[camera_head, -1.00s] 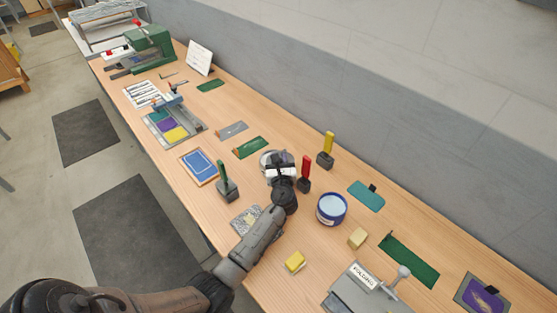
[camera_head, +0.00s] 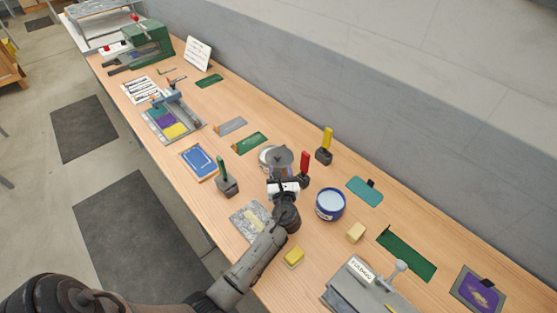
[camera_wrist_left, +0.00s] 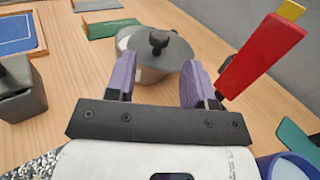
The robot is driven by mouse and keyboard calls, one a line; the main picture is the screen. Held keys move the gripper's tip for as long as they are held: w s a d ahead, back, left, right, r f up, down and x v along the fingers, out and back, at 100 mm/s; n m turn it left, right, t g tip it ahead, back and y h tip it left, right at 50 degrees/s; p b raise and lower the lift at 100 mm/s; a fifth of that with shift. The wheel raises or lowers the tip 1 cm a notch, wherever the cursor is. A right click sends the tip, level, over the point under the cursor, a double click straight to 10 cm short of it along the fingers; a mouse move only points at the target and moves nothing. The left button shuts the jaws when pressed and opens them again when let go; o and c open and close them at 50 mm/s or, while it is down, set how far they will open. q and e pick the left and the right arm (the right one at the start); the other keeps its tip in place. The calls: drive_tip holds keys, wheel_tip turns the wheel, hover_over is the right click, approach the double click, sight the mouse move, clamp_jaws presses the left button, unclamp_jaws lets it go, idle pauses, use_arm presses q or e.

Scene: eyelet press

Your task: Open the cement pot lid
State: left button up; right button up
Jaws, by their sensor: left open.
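The cement pot (camera_head: 281,168) stands mid-table in the head view, with its grey lid (camera_head: 280,153) on the upper side. In the left wrist view the lid (camera_wrist_left: 172,52) has a black knob (camera_wrist_left: 160,40), and a pale curved surface shows at its left edge. I cannot tell whether the lid sits flush on the pot. My left gripper (camera_head: 283,180) is open. Its purple fingers (camera_wrist_left: 158,82) are apart on the near side of the pot, with the knob beyond and between them. My right gripper is not in view.
A red-handled tool (camera_head: 305,165) stands close right of the pot, and a green-handled stamp (camera_head: 226,183) stands to the left. A blue tub (camera_head: 331,205) is at the right. A yellow block (camera_head: 293,256) and a speckled grey plate (camera_head: 249,220) lie near my arm.

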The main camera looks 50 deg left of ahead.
use_arm(q)
drive_tip(key=shift+v, duration=3.2)
